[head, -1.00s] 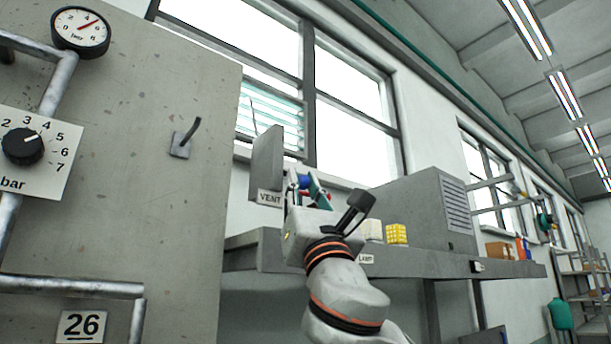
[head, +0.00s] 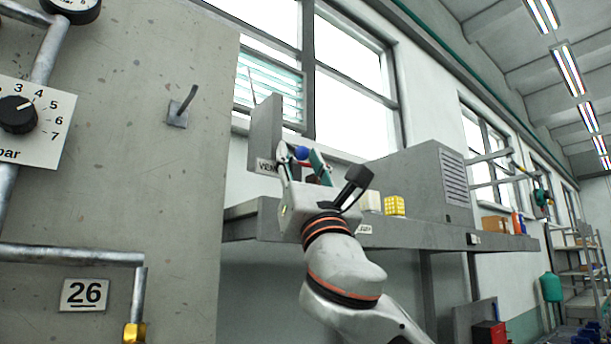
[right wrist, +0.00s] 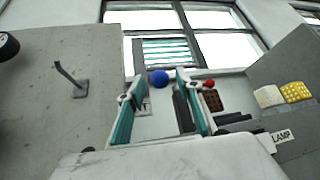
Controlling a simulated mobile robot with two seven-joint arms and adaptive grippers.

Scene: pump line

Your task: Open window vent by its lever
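The window vent (head: 270,85) is a set of pale green slats low in the window. It also shows in the right wrist view (right wrist: 167,50). A grey box (head: 265,125) with a VENT label stands below and in front of it. The lever's blue ball knob (head: 301,153) shows between the fingers of my right gripper (head: 301,160). In the right wrist view, the blue knob (right wrist: 159,78) lies between the tips of the spread teal fingers (right wrist: 160,90). I see no finger touching it. The lever's stem is mostly hidden. My left gripper is out of view.
A shelf (head: 400,237) runs along the wall, bearing a yellow block (head: 395,206) and a large grey housing (head: 415,180). A red knob (right wrist: 209,83) lies just right of the right finger. A concrete panel (head: 130,170) with a hook stands at left.

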